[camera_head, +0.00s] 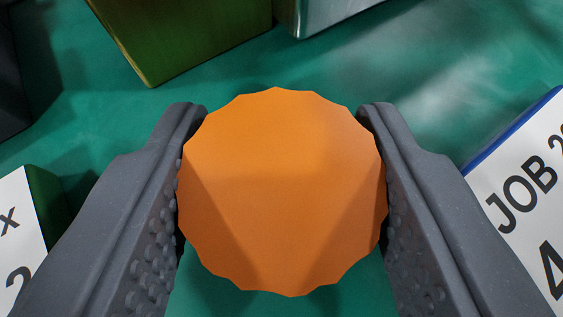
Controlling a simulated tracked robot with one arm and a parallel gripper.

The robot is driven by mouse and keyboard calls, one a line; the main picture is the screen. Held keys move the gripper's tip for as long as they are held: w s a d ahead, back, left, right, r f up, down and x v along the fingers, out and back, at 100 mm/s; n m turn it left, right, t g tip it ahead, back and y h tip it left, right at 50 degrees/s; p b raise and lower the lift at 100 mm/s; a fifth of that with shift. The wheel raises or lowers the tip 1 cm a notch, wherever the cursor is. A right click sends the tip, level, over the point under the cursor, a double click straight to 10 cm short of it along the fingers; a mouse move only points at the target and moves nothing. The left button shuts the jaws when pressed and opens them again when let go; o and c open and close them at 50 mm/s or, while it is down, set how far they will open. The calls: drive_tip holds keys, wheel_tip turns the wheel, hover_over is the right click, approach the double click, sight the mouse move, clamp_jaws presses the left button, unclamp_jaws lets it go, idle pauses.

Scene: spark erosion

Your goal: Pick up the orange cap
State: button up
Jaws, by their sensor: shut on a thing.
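The orange cap (282,190) is a round, flat-topped piece with a scalloped edge, in the middle of the view. My gripper (281,125) is shut on it, with one dark grey finger against its left side and one against its right side. The fingers have studded inner faces. The cap hides what lies directly beneath it. I cannot tell whether its underside touches the green surface.
The green surface (230,75) is bare ahead of the cap. A brass-coloured block (180,35) and a silvery block (325,12) stand at the top. A dark object (12,85) is at upper left. White labelled pieces lie left (18,235) and right (530,190).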

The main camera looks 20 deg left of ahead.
sight(328, 236)
drive_tip(key=shift+s+d+r+p, duration=0.2)
drive_tip(key=shift+d+r+p, duration=0.2)
drive_tip(key=shift+r, duration=0.2)
wheel_tip(328, 236, up, 6)
drive_tip(key=shift+a+r+p, duration=0.1)
drive_tip(key=shift+p, duration=1)
drive_tip(key=shift+s+d, duration=0.25)
drive_tip(key=shift+d, duration=0.05)
drive_tip(key=s+d, duration=0.3)
drive_tip(key=s+d+b, duration=0.1)
drive_tip(key=s+d, duration=0.5)
drive_tip(key=d, duration=0.1)
drive_tip(key=shift+f+b, duration=0.3)
drive_tip(key=shift+b, duration=0.1)
